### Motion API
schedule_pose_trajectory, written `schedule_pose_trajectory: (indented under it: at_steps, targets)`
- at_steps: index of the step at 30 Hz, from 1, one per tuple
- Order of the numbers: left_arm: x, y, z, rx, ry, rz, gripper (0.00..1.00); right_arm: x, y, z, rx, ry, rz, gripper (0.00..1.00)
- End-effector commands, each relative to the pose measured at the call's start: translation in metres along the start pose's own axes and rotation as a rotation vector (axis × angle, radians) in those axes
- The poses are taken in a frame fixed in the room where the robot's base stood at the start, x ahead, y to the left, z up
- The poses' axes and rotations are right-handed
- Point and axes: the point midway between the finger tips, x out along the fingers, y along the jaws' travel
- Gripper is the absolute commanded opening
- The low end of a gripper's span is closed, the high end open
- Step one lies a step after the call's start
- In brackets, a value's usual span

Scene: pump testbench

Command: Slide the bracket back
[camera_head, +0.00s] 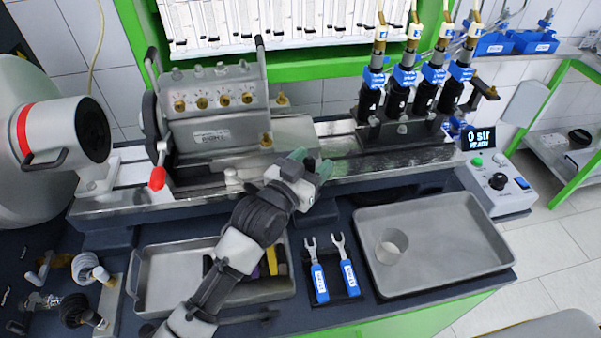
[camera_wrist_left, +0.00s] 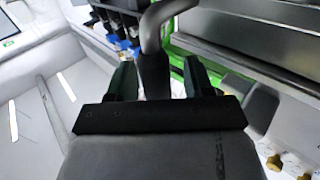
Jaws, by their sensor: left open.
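The bracket (camera_head: 402,132) is the dark holder on the right part of the metal rail, carrying several upright injectors with blue clips. My left gripper (camera_head: 319,168) is over the front edge of the rail, left of the bracket and apart from its injectors. In the left wrist view the gripper (camera_wrist_left: 155,82) is open, its two fingers on either side of a dark handle (camera_wrist_left: 155,75) with a bent metal rod. I cannot tell whether the fingers touch the handle. In the head view the gripper mostly hides this handle. My right gripper is not in view.
A pump block (camera_head: 215,115) with a red-tipped lever (camera_head: 157,178) stands on the rail's left. In front lie a grey tray (camera_head: 455,230) with a cup (camera_head: 391,246), two blue-handled wrenches (camera_head: 332,272) and another tray (camera_head: 150,275). A control box (camera_head: 500,190) stands right.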

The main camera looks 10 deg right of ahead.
Motion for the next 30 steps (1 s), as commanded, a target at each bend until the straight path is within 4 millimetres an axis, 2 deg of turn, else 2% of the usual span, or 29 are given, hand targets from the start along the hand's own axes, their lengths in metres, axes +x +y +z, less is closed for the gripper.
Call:
schedule_pose_trajectory:
  at_steps: [9,15,21,30]
  targets:
    - [-0.060,-0.001,0.004,0.002,-0.002,-0.001,0.52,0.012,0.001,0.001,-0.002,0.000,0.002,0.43]
    - [-0.091,-0.001,0.002,0.001,-0.002,-0.001,0.52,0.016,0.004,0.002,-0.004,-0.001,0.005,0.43]
    - [-0.102,0.000,0.001,0.000,-0.001,0.000,0.52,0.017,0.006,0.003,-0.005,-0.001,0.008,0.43]
    - [-0.102,0.000,0.000,0.000,0.000,0.000,0.52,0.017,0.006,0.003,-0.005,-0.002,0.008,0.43]
